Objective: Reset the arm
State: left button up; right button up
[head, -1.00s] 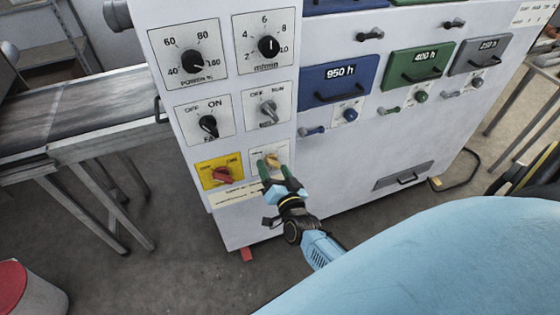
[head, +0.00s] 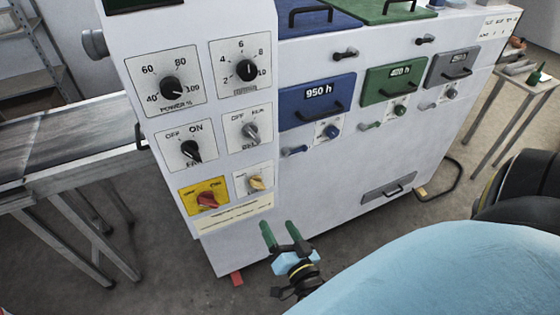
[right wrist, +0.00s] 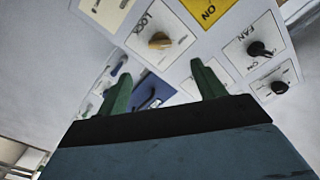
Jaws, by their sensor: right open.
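My right gripper (head: 279,236) has green fingers and is open and empty. It is in front of the white machine (head: 330,190), below the control panel and apart from the knobs. In the right wrist view its two fingers (right wrist: 160,88) stand wide apart with nothing between them. The yellow knob (head: 256,183) is above the gripper on the panel; it also shows in the right wrist view (right wrist: 159,41). The red knob (head: 207,200) on a yellow plate is to its left. My left gripper is not in view.
A conveyor (head: 75,135) joins the machine at the left. Blue, green and grey drawers (head: 316,101) with handles are on the machine's right part. A table (head: 530,84) with tools stands at the far right. The floor in front of the machine looks clear.

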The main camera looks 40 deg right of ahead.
jog(key=shift+f, duration=0.1)
dwell(0.3)
jog(key=s+a+f+n+g+y+b, duration=0.2)
jog(key=s+f+g, duration=0.1)
jog(key=f, duration=0.6)
jog(key=s+a+f+n+g+y+b, duration=0.1)
jog(key=s+a+f+n+g, duration=0.2)
jog(key=f, duration=0.6)
jog(key=s+a+f+n+g+y+b, duration=0.15)
jog(key=s+f, duration=0.25)
jog(key=f, duration=0.5)
jog(key=s+d+f+n+g+b, duration=0.2)
jog(key=s+f+n+g, duration=0.1)
jog(key=s+f, duration=0.5)
jog(key=s+d+f+n+g+b, duration=0.2)
jog(key=s+f+g, duration=0.4)
jog(key=s, duration=0.7)
jog(key=shift+s+d+f+n, duration=0.15)
jog(key=shift+d+f+n, duration=0.3)
jog(key=shift+d+f, duration=0.4)
jog(key=shift+c, duration=0.4)
